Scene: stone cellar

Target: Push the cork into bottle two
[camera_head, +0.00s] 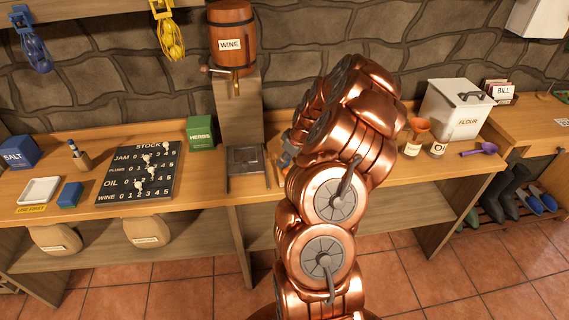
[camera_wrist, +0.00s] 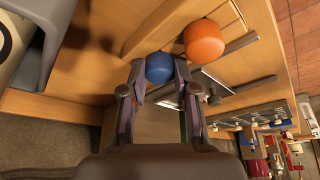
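My gripper (camera_head: 287,156) is mostly hidden behind my arm in the head view, above the counter right of the barrel stand. In the wrist view its two fingertips (camera_wrist: 160,74) sit on either side of a blue round thing (camera_wrist: 159,66), apparently touching it. The blue thing may be a stopper head; I cannot tell what is under it. An orange round thing (camera_wrist: 204,40) is close beside it, on the right. I cannot make out a plain cork or a bottle marked two; my arm covers much of the counter there.
A wine barrel (camera_head: 231,38) stands on a wooden stand (camera_head: 238,112) with a dark tray (camera_head: 248,158) in front. A stock board (camera_head: 140,176) lies to the left.

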